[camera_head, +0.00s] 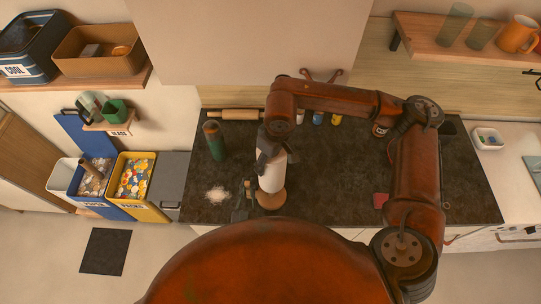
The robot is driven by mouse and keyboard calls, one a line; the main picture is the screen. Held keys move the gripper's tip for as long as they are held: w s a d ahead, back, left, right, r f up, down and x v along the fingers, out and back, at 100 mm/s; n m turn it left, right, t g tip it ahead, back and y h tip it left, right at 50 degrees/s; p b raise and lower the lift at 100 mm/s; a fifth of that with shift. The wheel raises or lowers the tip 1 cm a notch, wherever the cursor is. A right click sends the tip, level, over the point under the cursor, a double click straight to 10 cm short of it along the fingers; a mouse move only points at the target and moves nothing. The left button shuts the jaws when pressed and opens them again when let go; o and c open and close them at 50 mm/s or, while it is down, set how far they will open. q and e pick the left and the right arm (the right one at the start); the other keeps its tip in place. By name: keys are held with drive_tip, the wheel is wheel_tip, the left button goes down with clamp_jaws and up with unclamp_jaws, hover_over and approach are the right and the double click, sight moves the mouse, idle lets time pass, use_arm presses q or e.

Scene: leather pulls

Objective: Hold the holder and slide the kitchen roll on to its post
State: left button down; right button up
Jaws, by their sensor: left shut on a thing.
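The white kitchen roll (271,178) stands upright on the dark counter, over the holder's round wooden base (271,201). Whether the holder's post is inside the roll is hidden. My left gripper (246,198) is low beside the base, on its left, and is shut on the holder; its arm is mostly hidden behind my body. My right arm arches over from the right, and its dark gripper (267,158) is at the upper part of the roll. Its fingers overlap the roll, and their grip is unclear.
A green cylinder (215,142) and a white powdery patch (217,195) lie left of the roll. A rolling pin (235,114) and small jars (318,118) are at the back. A red item (380,200) is at right. The counter between is mostly clear.

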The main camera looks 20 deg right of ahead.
drive_tip(key=shift+f, duration=3.5)
drive_tip(key=shift+f, duration=0.1)
drive_tip(key=shift+f, duration=2.3)
drive_tip(key=o, duration=1.3)
drive_tip(key=shift+r, duration=0.1)
drive_tip(key=r, duration=0.7)
drive_tip(key=s+d+r, duration=0.1)
drive_tip(key=r, duration=0.3)
drive_tip(key=shift+s+r, duration=0.1)
drive_tip(key=shift+r, duration=0.25)
